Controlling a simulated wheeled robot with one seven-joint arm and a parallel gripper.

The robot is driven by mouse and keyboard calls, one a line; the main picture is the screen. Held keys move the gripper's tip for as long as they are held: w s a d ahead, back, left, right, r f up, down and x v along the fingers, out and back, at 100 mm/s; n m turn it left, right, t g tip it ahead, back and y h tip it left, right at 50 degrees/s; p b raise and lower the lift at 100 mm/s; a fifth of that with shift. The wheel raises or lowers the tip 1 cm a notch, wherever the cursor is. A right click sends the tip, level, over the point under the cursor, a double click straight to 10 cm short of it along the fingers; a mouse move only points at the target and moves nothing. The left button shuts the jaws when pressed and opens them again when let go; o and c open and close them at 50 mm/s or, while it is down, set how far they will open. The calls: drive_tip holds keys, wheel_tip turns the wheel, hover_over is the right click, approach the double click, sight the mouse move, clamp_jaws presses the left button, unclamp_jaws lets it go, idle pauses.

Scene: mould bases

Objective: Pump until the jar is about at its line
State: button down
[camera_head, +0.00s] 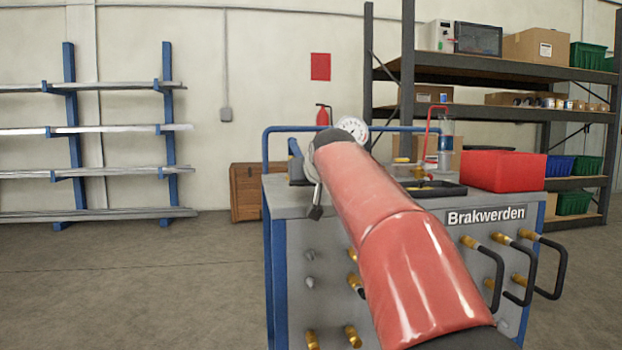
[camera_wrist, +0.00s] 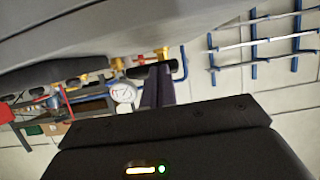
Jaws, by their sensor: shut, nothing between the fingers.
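In the head view, a small clear jar (camera_head: 446,138) stands at the back of the cart top, right of a red bent tube (camera_head: 430,120). It shows blue low down; its line and exact level are too small to tell. A round white gauge (camera_head: 352,128) stands behind my arm, and it also shows in the wrist view (camera_wrist: 122,93). In the wrist view, my gripper (camera_wrist: 158,74) is shut and empty, its tips close to a black bar (camera_wrist: 140,71) near brass fittings. Contact cannot be told. My arm hides part of the cart top.
Shelving (camera_head: 490,110) stands behind right, a bar rack (camera_head: 70,130) left. The floor at left is clear.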

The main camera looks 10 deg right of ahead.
drive_tip(key=shift+w+f, duration=0.25)
drive_tip(key=shift+f, duration=0.6)
drive_tip(key=r+p, duration=0.1)
drive_tip(key=s+r+p, duration=0.1)
drive_tip(key=r, duration=0.1)
drive_tip(key=s+r+p, duration=0.1)
drive_tip(key=r, duration=0.1)
drive_tip(key=shift+s+r+p, duration=0.1)
drive_tip(key=shift+r+p, duration=0.15)
drive_tip(key=shift+p, duration=0.1)
drive_tip(key=s+b, duration=0.1)
drive_tip(key=s, duration=0.8)
drive_tip(key=shift+s+b, duration=0.2)
drive_tip(key=shift+b, duration=0.1)
drive_tip(key=shift+f, duration=0.1)
drive_tip(key=s+f+g+p, duration=0.8)
drive_tip(key=s+f, duration=1.7)
drive_tip(key=s, duration=0.4)
drive_tip(key=shift+s+d+p, duration=0.25)
drive_tip(key=shift+p, duration=0.4)
